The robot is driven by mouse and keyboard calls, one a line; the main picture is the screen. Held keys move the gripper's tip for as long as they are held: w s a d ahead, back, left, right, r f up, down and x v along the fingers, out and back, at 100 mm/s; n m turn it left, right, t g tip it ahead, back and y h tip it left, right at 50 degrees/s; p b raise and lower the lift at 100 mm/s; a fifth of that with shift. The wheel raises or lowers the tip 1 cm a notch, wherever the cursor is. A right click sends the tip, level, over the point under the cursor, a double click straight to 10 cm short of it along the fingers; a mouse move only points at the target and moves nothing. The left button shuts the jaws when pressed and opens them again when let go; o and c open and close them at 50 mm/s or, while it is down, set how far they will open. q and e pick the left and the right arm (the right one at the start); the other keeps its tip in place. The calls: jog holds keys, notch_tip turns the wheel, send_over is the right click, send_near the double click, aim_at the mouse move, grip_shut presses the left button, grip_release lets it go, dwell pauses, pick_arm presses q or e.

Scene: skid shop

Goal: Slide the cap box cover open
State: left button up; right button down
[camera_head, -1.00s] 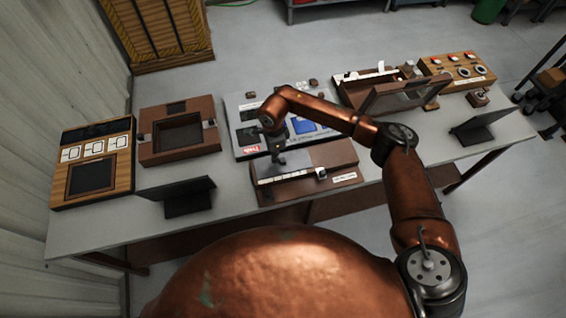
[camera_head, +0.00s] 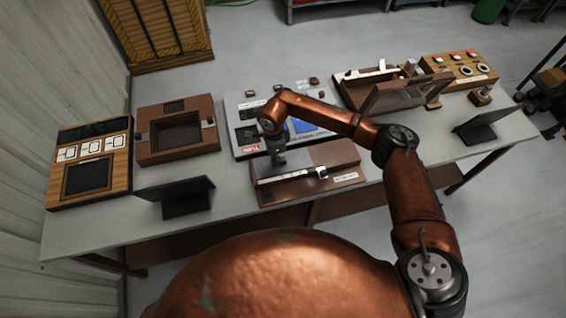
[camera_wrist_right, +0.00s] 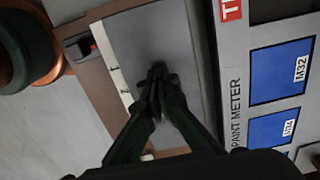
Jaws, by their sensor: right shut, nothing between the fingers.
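The cap box (camera_head: 335,158) is a low brown box near the front edge of the table. A flat grey cover (camera_head: 263,166) lies over its left part, and bare brown surface shows to the right. In the right wrist view the grey cover (camera_wrist_right: 130,38) fills the middle. My right gripper (camera_head: 279,161) is over the cover, pointing down. Its fingers are shut and empty, with the tips at or just above the cover in the wrist view (camera_wrist_right: 158,68); contact is unclear. The fingers hide part of the cover. My left gripper is not in view.
A grey paint meter (camera_head: 245,110) stands directly behind the cap box. A black stand (camera_head: 185,198) is to the left and an open brown tray (camera_head: 150,150) farther left. A brown case with a raised lid (camera_head: 400,93) stands behind right.

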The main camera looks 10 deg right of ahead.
aim_at(284, 159)
jog(key=shift+f, duration=0.35)
jog(key=shift+r, duration=0.35)
jog(key=shift+d, duration=0.2)
jog(key=shift+w+d+b, duration=0.15)
jog(key=shift+d+b, duration=0.15)
jog(key=shift+d, duration=1.3)
jog(key=shift+w+d, duration=0.15)
jog(key=shift+d, duration=1.7)
jog(key=shift+w+d+b, duration=0.1)
jog(key=shift+d+b, duration=0.35)
jog(key=shift+d, duration=1.3)
